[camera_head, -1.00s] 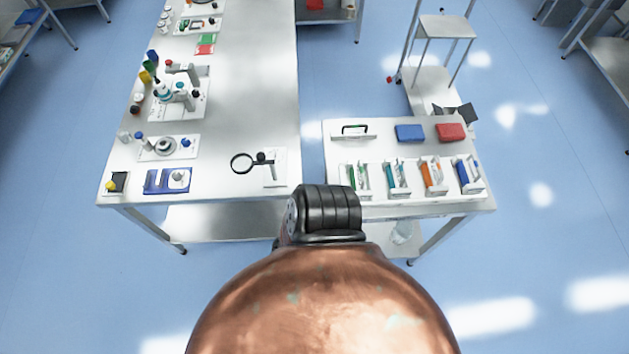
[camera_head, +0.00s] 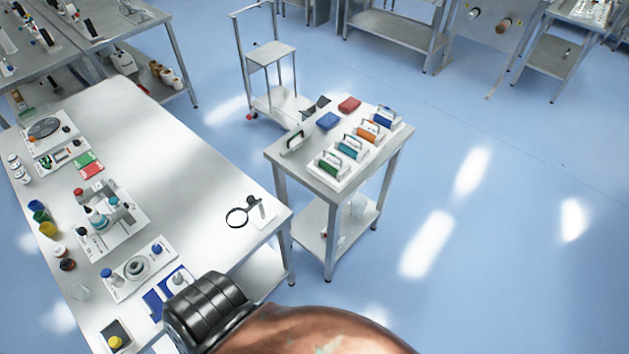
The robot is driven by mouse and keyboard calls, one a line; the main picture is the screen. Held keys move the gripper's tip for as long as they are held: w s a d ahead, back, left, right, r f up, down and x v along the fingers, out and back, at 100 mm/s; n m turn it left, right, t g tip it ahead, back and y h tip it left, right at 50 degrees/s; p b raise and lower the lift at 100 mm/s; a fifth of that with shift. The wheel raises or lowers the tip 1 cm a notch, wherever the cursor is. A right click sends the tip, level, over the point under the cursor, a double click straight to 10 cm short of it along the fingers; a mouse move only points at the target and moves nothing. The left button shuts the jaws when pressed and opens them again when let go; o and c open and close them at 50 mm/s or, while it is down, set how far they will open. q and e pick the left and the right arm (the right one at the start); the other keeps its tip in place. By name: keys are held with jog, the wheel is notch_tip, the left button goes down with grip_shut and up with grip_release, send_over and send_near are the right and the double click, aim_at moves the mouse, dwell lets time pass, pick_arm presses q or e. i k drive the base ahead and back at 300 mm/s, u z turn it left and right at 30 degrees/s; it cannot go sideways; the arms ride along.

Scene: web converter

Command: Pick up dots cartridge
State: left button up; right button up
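Several cartridges with handles stand in a white rack (camera_head: 343,181) on the small steel table: a green cartridge (camera_head: 332,165), a teal cartridge (camera_head: 351,149), an orange cartridge (camera_head: 368,132) and a blue cartridge (camera_head: 384,118). Another handled piece with green on it (camera_head: 294,141) stands apart at the table's left edge. The marks on the cartridges are too small to read, so I cannot tell which is the dots cartridge. Neither of my grippers is in view.
The long steel table (camera_head: 185,165) at left carries tools and jars. A wheeled cart (camera_head: 272,100) stands behind the small table. The floor (camera_head: 500,200) at right is clear.

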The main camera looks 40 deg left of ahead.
aim_at(337, 168)
jog(key=u, duration=1.15)
